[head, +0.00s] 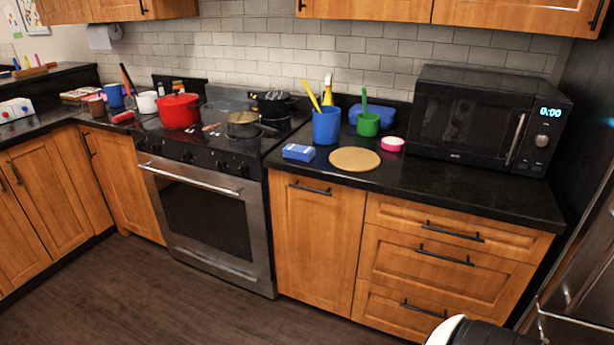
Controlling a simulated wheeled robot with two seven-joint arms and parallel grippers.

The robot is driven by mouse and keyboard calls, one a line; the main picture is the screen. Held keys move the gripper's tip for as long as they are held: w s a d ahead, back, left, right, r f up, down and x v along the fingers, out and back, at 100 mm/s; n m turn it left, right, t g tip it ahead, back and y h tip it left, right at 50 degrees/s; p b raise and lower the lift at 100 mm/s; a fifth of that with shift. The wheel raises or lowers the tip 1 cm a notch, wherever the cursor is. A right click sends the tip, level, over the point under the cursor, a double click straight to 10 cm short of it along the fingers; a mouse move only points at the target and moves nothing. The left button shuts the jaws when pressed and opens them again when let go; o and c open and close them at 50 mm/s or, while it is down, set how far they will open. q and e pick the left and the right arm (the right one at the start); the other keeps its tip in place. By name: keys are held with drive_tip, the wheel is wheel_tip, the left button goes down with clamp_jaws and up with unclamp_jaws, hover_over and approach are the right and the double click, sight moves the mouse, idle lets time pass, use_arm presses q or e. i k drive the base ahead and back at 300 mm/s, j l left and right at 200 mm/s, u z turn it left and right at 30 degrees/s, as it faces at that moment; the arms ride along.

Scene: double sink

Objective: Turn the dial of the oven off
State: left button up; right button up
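The oven (205,215) stands at the left centre, set between wooden cabinets, with a steel-framed door and a dark window. Its door is shut. A row of several small dark dials (187,156) runs along the black front panel above the steel door handle (190,176). The dials are too small and dark to tell which way each points. Neither of my grippers shows in the head view, and nothing is seen touching the dials.
A red pot (179,111) and a dark pan (243,124) sit on the stovetop. Right of it the counter holds a blue cup (327,126), a green cup (368,124), a round board (355,160) and a microwave (480,122). The floor (150,290) before the oven is clear.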

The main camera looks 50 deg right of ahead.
sight(186, 155)
drive_tip(key=i+z, duration=0.25)
drive_tip(key=z, duration=0.2)
drive_tip(key=i+j+z, duration=0.15)
drive_tip(key=z, duration=0.35)
drive_tip(key=i+j+z, duration=0.25)
drive_tip(key=z, duration=0.2)
drive_tip(key=i+j+z, duration=0.25)
drive_tip(key=z, duration=0.25)
